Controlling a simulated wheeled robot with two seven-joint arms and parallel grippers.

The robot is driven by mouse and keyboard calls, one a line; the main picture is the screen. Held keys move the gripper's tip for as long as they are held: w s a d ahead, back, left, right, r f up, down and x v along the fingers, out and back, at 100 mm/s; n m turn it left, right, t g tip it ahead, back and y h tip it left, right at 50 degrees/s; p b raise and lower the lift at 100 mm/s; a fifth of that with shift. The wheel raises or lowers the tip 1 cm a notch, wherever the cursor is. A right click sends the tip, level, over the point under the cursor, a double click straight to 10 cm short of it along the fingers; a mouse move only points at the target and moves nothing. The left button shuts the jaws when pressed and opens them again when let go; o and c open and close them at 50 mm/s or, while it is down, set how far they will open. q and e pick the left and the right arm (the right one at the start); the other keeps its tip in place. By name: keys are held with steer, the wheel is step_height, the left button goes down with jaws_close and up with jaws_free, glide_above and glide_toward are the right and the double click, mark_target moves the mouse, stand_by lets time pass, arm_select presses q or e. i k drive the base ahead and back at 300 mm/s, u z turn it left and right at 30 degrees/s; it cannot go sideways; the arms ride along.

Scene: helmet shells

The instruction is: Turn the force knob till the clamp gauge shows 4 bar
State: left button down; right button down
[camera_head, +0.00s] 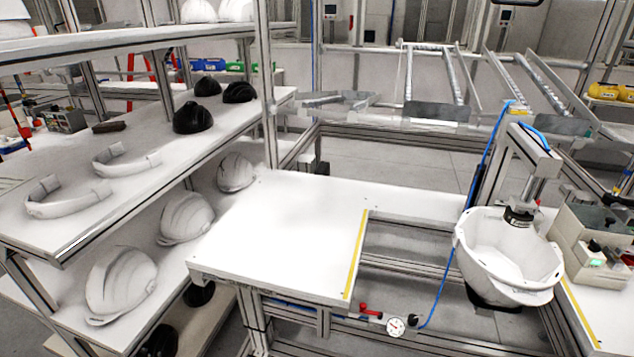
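A small round gauge with a white dial (396,325) sits low on the front frame of the workbench, right of centre. Its needle is too small to read. A red handle or knob (371,312) is just left of the gauge, and a dark fitting (413,321) is just right of it. I cannot tell which of these is the force knob. A blue hose (440,290) runs from beside the gauge up to the clamp (520,213). The clamp's dark pad is down inside an upturned white helmet shell (508,258). Neither of my grippers is in view.
The white bench top (285,235) is bare, with a yellow strip at its right edge. A control box (597,245) stands right of the clamp. A shelf rack (130,180) on the left holds white and black helmet shells and white bands.

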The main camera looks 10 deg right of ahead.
mark_target(412, 320)
steer(key=z, duration=1.1)
